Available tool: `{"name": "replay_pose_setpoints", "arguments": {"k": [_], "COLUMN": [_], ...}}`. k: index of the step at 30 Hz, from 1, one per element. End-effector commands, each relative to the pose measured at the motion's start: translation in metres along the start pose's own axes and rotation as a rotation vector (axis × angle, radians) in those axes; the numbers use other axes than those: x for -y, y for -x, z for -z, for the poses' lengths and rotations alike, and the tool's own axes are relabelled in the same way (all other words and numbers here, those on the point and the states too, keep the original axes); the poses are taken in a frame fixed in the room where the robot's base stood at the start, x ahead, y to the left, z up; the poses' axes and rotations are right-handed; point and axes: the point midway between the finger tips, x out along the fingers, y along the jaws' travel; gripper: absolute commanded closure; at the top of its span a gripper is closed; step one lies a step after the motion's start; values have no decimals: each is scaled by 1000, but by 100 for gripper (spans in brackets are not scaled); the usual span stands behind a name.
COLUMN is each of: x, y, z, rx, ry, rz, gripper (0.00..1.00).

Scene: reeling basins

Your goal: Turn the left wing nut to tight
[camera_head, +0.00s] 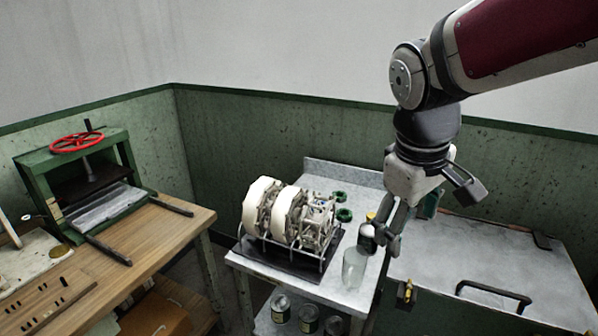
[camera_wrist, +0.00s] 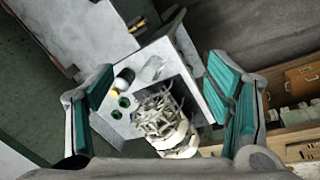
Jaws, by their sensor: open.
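I cannot make out a wing nut in either view. A machine with white round drums and pale metal rods (camera_head: 288,215) sits on a dark base plate on a small grey table. It also shows in the wrist view (camera_wrist: 167,125), below and between the fingers. Any nuts on it are too small to tell. My gripper (camera_head: 400,228) hangs above the table's right side, right of the machine and apart from it. In the wrist view, its green-padded fingers (camera_wrist: 160,75) stand wide apart with nothing between them.
A clear glass (camera_head: 354,268), a dark bottle (camera_head: 367,236) and green rings (camera_head: 343,215) stand right of the machine. Jars (camera_head: 281,307) sit on the shelf below. A green press with a red wheel (camera_head: 76,142) stands left. A grey-topped chest (camera_head: 480,262) is right.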

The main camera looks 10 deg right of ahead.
Motion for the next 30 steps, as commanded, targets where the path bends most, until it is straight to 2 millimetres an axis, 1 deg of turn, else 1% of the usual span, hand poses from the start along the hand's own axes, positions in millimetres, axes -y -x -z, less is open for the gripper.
{"name": "replay_pose_setpoints", "arguments": {"k": [1, 3, 5, 9, 12, 16, 19, 23, 26, 30], "x": [-7, -17, -25, -42, -53, -61, -66, -68, -68, -67], "y": [-14, -31, -47, -88, -119, -153, -171, -181, -187, -204], "z": [9, 21, 30, 49, 59, 69, 72, 73, 71, 62], "rx": [44, 95, 137, 233, 294, 349, 375, 390, 392, 394], "ry": [46, 120, 181, 328, 426, 528, 577, 609, 614, 612], "rz": [5, 8, 15, 44, 72, 108, 127, 138, 139, 142], "gripper": [27, 27, 27, 27, 27, 27, 27, 27, 27, 27]}}
